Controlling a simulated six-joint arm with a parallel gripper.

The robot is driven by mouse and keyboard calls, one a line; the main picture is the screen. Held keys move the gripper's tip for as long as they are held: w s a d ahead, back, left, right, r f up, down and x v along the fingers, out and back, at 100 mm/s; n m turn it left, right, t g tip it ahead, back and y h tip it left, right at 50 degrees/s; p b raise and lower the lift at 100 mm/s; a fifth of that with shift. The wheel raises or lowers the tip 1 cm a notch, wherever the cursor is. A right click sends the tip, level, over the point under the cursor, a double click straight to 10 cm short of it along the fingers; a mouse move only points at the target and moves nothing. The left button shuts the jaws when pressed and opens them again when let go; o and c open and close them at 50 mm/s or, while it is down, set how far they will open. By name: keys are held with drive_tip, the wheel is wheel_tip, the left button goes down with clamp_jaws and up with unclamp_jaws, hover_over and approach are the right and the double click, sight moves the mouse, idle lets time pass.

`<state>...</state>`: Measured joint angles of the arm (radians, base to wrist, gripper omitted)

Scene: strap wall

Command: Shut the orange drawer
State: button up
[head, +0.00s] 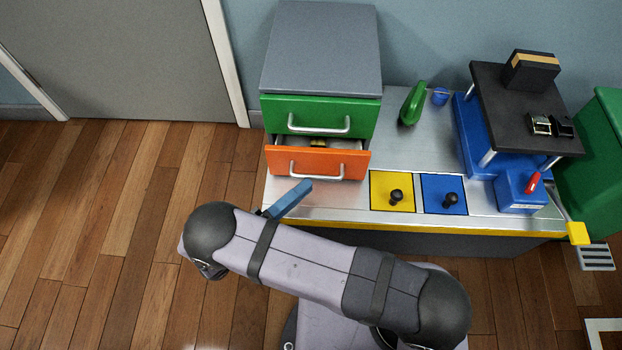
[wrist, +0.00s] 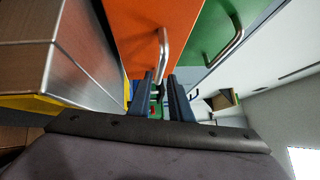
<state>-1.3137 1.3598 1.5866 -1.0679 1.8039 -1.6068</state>
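The orange drawer (head: 318,163) is the lower drawer of the grey-topped cabinet and stands partly pulled out, with some items showing inside. Its silver bar handle (head: 316,174) is on the front. In the wrist view the orange front (wrist: 145,28) and its handle (wrist: 162,52) appear just ahead of my fingers. My gripper (head: 308,185) is in front of the drawer, just below the handle. In the wrist view my gripper (wrist: 160,76) has a gap between its blue fingers, with nothing clearly held. Whether a finger touches the handle cannot be told.
The green drawer (head: 322,108) above looks shut. Yellow (head: 379,194) and blue (head: 435,184) panels with black knobs lie to the right on the metal bench. A green bottle-like object (head: 411,104) stands behind them. A black-topped blue stand (head: 480,160) is farther right.

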drive_tip(key=shift+v, duration=0.85)
